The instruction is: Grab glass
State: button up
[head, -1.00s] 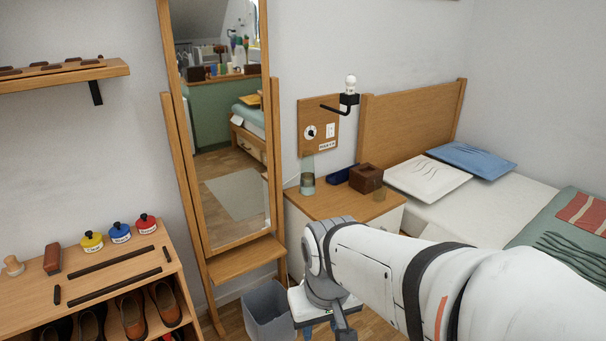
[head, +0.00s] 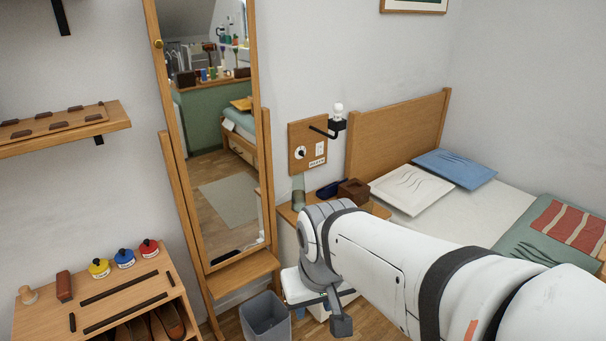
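A small greenish glass (head: 298,199) stands upright on the left part of the wooden bedside cabinet (head: 287,213), below the wall panel. Its upper part is pale and see-through. My arm reaches in from the lower right. My gripper (head: 325,312) points down in front of the cabinet, lower than the glass and apart from it. I see grey parts at its end, but the gap between the fingers is not clear. My arm hides much of the cabinet's top and front.
A dark blue item (head: 329,189) and a brown box (head: 353,191) sit right of the glass. A tall mirror (head: 218,130) stands to its left. A grey bin (head: 266,318) is on the floor near my gripper. The bed (head: 470,210) is to the right.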

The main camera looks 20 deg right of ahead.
aim_at(367, 207)
jog(key=z, duration=1.75)
jog(key=i, duration=1.1)
jog(key=u, duration=1.1)
jog(key=i, duration=1)
